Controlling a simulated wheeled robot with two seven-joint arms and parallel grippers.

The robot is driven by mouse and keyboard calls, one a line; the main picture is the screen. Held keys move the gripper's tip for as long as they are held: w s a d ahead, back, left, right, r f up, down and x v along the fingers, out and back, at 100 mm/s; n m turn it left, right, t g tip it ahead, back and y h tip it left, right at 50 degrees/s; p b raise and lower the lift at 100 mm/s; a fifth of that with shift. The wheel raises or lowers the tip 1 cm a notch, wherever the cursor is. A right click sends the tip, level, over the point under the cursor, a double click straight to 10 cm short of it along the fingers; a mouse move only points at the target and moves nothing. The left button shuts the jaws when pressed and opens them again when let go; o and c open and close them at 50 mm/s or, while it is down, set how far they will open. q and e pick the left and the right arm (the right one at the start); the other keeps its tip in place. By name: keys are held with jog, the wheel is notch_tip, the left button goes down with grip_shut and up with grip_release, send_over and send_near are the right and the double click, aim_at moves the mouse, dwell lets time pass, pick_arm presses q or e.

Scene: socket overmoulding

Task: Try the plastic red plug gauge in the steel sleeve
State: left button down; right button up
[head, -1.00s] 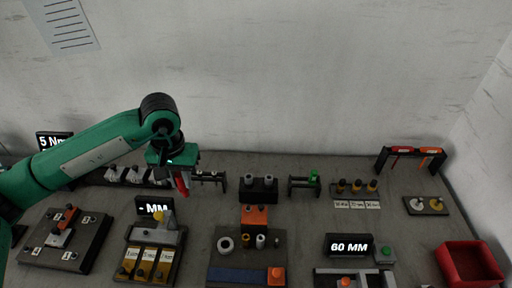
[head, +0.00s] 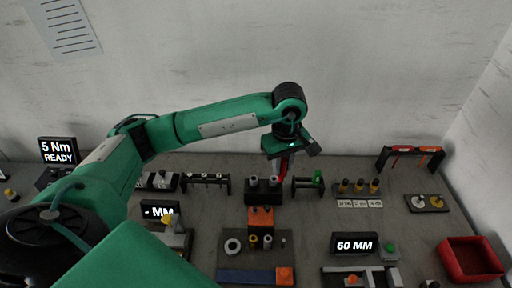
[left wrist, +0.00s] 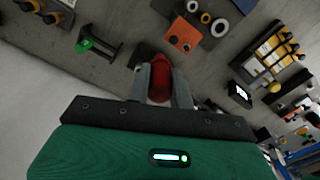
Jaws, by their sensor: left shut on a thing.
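My left gripper (head: 284,163) is shut on the red plug gauge (head: 283,170), above the back of the bench. In the left wrist view the red gauge (left wrist: 160,78) sits between the two grey fingers (left wrist: 159,84), pointing away from the camera. A dark block with two grey steel sleeves (head: 273,182) stands just below and left of the gauge in the head view. The gauge is apart from it. Which sleeve the task means, I cannot tell. In the left wrist view the block is largely hidden behind the gripper. My right gripper is not in view.
A green gauge (head: 318,176) rests in a black stand just right of my gripper. An orange block (head: 260,218), a pale ring (head: 232,246) and small bushings stand in front. A red bin (head: 470,258) is at the right. A 60 MM display (head: 354,243) stands front right.

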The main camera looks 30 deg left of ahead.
pick_arm(q)
jog(key=n, duration=0.2)
jog(key=w+a+n, duration=0.1)
jog(key=n, duration=0.1)
jog(key=shift+f, duration=0.15)
jog(key=w+a+f+m+p, duration=0.1)
jog(key=a+m, duration=0.5)
jog(key=m, duration=1.1)
jog(key=w+a+f+m+p, duration=0.2)
jog(key=a+m, duration=0.4)
jog(key=m, duration=1)
notch_tip(320, 180, down, 2)
jog(key=shift+w+a+f+m, duration=0.15)
jog(key=shift+w+f+m, duration=0.2)
jog(key=shift+w, duration=0.4)
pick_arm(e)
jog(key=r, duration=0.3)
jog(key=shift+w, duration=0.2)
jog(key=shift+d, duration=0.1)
